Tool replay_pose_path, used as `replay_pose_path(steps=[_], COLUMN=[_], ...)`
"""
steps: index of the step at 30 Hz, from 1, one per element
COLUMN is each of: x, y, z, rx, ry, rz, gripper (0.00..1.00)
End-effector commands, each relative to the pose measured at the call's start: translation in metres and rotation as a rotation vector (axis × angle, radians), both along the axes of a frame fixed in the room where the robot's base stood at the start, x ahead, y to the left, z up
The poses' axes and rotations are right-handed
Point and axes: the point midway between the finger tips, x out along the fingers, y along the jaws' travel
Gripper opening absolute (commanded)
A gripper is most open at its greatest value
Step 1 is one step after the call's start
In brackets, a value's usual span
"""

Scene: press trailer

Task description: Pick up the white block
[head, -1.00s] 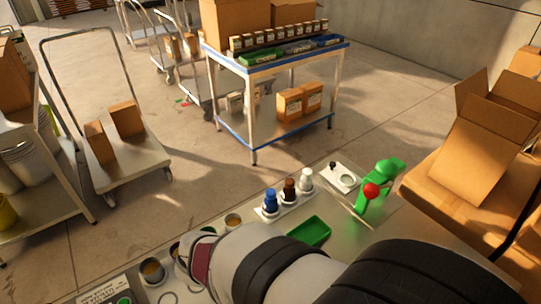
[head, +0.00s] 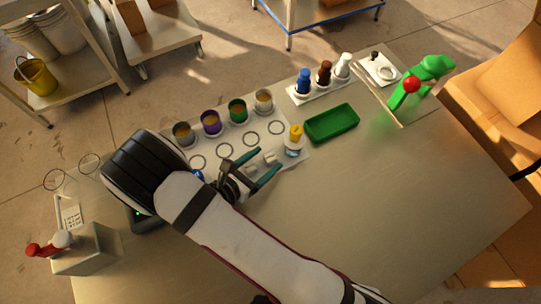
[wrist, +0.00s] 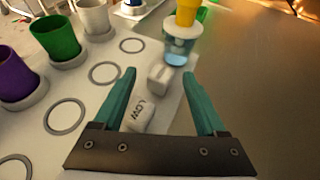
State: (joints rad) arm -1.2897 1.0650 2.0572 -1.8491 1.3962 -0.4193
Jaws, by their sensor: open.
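Two small white blocks lie on the white mat (head: 212,158). In the wrist view the nearer white block (wrist: 140,115), with dark lettering that looks like "LOW", lies between my gripper's fingers, closer to the left one. The other white block (wrist: 158,79) lies between the fingertips, in front of a clear cup. In the head view a white block (head: 270,158) shows beside the right finger. My gripper (head: 254,160) has two green fingers spread apart with nothing clamped; it also shows in the wrist view (wrist: 159,76).
A clear cup with a yellow top (head: 294,140) stands just beyond the fingertips. Purple (wrist: 18,78), green (wrist: 56,38) and other cups line the mat's far side. A green tray (head: 332,123) lies to the right.

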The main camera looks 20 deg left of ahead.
Motion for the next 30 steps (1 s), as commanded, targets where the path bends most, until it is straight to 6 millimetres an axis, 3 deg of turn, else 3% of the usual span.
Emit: replay_pose_path(steps=[4,11,24,30], x=[0.020,0.024,0.024,0.024], y=[-0.011,-0.011,-0.011,-0.011], z=[-0.011,-0.012,-0.012,-0.012], rx=[0.000,0.002,0.001,0.001], ry=[0.001,0.000,0.001,0.001], rz=[-0.003,0.001,0.000,0.000], gripper=[0.74,0.74,0.00,0.00])
